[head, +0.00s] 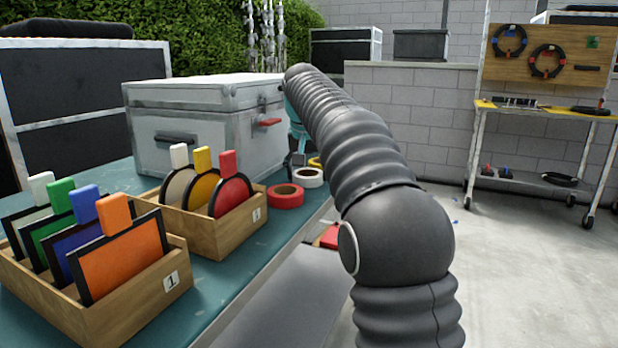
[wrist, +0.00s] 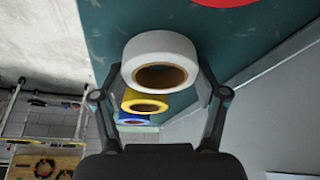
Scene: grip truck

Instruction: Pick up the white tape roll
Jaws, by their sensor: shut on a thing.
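The white tape roll (wrist: 160,47) fills the upper middle of the wrist view, with its brown core facing the camera. My gripper (wrist: 161,76) has one finger on each side of it and is shut on it. In the head view the white tape roll (head: 308,177) shows just behind the red tape roll (head: 285,195), beside my arm. My arm hides most of my gripper there. I cannot tell whether the white roll is touching the table or slightly above it.
A yellow roll (wrist: 145,104) and a blue roll (wrist: 133,118) lie beyond the white one on the teal table (wrist: 103,35). A silver case (head: 190,125) stands behind. Wooden boxes (head: 235,228) with coloured paddles stand left.

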